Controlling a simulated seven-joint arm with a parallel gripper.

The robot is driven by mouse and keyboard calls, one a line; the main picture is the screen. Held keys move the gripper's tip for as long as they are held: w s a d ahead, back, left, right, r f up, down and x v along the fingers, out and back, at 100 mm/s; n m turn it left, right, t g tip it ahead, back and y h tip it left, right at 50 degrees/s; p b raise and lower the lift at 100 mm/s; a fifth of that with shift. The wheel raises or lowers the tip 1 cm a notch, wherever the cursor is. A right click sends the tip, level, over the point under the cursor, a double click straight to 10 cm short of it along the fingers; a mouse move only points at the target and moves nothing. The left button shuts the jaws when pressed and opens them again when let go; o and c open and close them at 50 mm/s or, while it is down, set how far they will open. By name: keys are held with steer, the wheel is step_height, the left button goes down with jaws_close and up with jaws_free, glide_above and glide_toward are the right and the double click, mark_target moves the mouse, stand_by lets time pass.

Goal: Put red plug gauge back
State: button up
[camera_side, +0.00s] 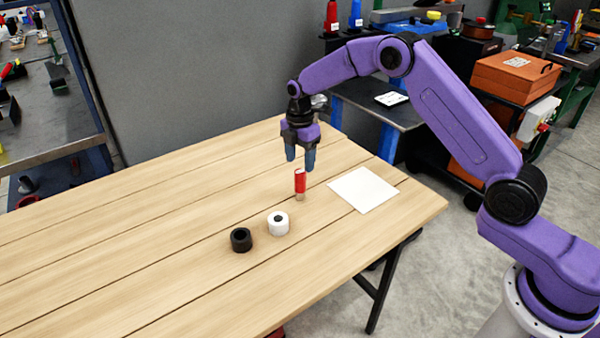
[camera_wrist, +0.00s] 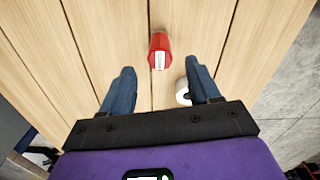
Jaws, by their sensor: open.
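The red plug gauge (camera_side: 300,181) stands upright on the wooden table, its red part up and a pale lower end at the table. It also shows in the wrist view (camera_wrist: 159,50), beyond the fingertips and roughly midway between them sideways. My gripper (camera_side: 300,158) is open and empty just above the gauge, fingers pointing down; in the wrist view its two blue fingers (camera_wrist: 162,72) are spread wide. A white ring (camera_side: 278,223) and a black ring (camera_side: 241,240) stand nearer the camera. The white ring is partly hidden by a finger in the wrist view (camera_wrist: 181,90).
A flat white square sheet (camera_side: 363,189) lies on the table to the right of the gauge. The wooden table (camera_side: 130,230) is clear across its left side. A grey partition (camera_side: 200,70) stands behind it, with carts and an orange box (camera_side: 515,75) at the back right.

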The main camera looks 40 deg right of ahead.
steer(key=shift+r, duration=1.7)
steer(key=shift+s+a+r, duration=0.2)
steer(key=shift+a, duration=0.05)
steer(key=s+a+r+m, duration=0.2)
steer(key=s+a+r, duration=0.15)
steer(key=s, duration=0.75)
steer(key=s+a+r+m, duration=0.25)
steer(key=s+r, duration=0.25)
steer(key=s, duration=0.5)
steer(key=s+d+m, duration=0.1)
steer(key=s+d, duration=0.3)
steer(key=s, duration=0.7)
steer(key=s+d+m, duration=0.2)
steer(key=s+d, duration=0.3)
steer(key=s, duration=0.7)
steer(key=shift+s, duration=0.15)
